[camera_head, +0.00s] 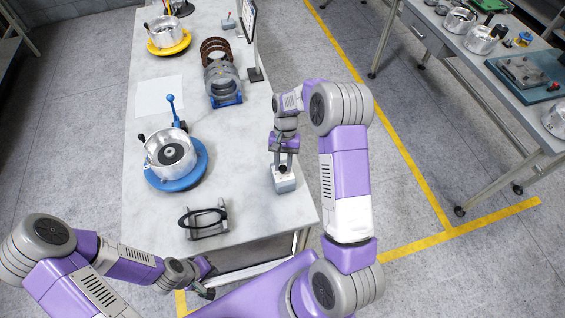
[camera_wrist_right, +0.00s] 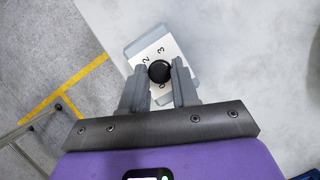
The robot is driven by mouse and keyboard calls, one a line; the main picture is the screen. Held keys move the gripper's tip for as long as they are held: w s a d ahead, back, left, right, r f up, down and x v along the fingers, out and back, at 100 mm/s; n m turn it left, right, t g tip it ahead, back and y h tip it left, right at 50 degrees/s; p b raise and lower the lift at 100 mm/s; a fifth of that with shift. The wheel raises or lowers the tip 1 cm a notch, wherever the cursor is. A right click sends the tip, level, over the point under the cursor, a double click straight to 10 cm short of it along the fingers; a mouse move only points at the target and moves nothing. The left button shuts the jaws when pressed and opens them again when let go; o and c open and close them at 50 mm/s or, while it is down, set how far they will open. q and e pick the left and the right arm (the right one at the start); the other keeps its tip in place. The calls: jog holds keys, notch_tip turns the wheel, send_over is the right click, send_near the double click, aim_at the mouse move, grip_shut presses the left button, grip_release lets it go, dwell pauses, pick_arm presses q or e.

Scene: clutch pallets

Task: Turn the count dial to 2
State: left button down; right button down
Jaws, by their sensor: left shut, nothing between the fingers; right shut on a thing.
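The count dial is a black round knob (camera_wrist_right: 159,71) on a small grey box with a white face (camera_wrist_right: 150,50). The box (camera_head: 286,184) stands near the table's right front edge in the head view. The printed figures 2 and 3 show beside the knob in the wrist view, with a partly hidden figure at its lower side. Which figure the knob points at cannot be made out. My right gripper (camera_head: 283,166) is above the box, shut on the knob, one finger on each side. My left gripper (camera_head: 210,284) is shut and empty, off the table's front edge.
A blue round stand (camera_head: 192,178) bears a metal housing (camera_head: 160,165). A black ring on a grey holder (camera_head: 209,232) is at the table's front. A white sheet (camera_head: 158,95) lies at left.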

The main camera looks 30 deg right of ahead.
jog(key=m+t, duration=0.1)
jog(key=m, duration=0.1)
jog(key=m+t+y, duration=0.1)
jog(key=m, duration=0.2)
jog(key=shift+d+m, duration=0.2)
jog(key=shift+m, duration=0.1)
jog(key=shift+s, duration=0.1)
dwell(0.4)
jog(key=c, duration=0.9)
grip_release()
jog(key=shift+o, duration=0.2)
jog(key=v, duration=0.7)
jog(key=shift+d+r, duration=0.15)
jog(key=shift+r, duration=0.1)
